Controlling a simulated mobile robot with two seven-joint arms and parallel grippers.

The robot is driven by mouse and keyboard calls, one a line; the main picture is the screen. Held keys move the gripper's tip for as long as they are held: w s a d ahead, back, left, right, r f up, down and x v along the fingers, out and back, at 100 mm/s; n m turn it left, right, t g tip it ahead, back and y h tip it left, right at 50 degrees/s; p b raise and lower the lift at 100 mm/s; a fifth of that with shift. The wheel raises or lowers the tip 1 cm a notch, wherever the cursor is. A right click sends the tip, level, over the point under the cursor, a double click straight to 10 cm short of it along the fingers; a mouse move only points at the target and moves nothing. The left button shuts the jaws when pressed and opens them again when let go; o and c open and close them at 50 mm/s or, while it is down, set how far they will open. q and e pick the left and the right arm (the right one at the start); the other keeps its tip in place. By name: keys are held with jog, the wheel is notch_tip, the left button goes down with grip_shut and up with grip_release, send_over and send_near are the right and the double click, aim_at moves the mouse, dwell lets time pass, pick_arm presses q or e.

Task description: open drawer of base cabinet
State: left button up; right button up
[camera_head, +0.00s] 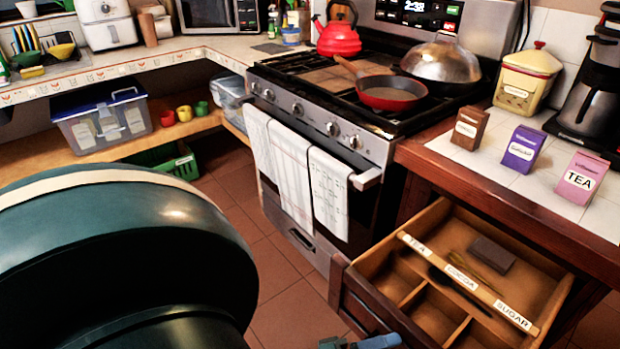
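The base cabinet's drawer (428,262) is at the lower right, under the wooden counter beside the stove. It is pulled well out and its inside shows. A light wood divider (478,289) labelled TEA, COCOA and SUGAR crosses it, with small compartments on the near side. A dark flat block (492,254) and thin utensils lie inside. The drawer's dark front panel (374,309) faces the lower left. My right gripper is out of view.
The stove (322,126) with hanging towels stands left of the drawer. A red pan (391,93), kettle (338,38) and metal lid sit on it. Several small boxes, including a pink TEA box (582,178), stand on the counter above. My large dark arm link blocks the lower left.

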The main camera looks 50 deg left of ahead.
pick_arm(q)
jog(key=shift+a+r+v, duration=0.1)
jog(key=shift+r+v, duration=0.05)
jog(key=shift+v, duration=0.8)
jog(key=shift+a+r+v, duration=0.15)
jog(key=shift+r+v, duration=0.05)
jog(key=shift+v, duration=0.7)
jog(key=shift+c, duration=1.2)
jog(key=shift+s+a+f+p, duration=0.15)
jog(key=shift+s+a, duration=0.05)
jog(key=shift+s, duration=0.25)
jog(key=shift+s+a+f+p, duration=0.15)
jog(key=shift+s+a, duration=0.1)
jog(key=shift+s, duration=0.25)
jog(key=shift+v, duration=0.75)
jog(key=c, duration=0.5)
jog(key=shift+s+a+f, duration=0.25)
jog(key=shift+s+a, duration=0.05)
jog(key=shift+s, duration=0.5)
jog(key=shift+s+a+f, duration=0.25)
jog(key=shift+s+a, duration=0.05)
jog(key=shift+s, duration=0.5)
jog(key=shift+s+a+f, duration=0.25)
jog(key=shift+s+a, duration=0.05)
jog(key=shift+s, duration=0.5)
jog(key=shift+p, duration=0.35)
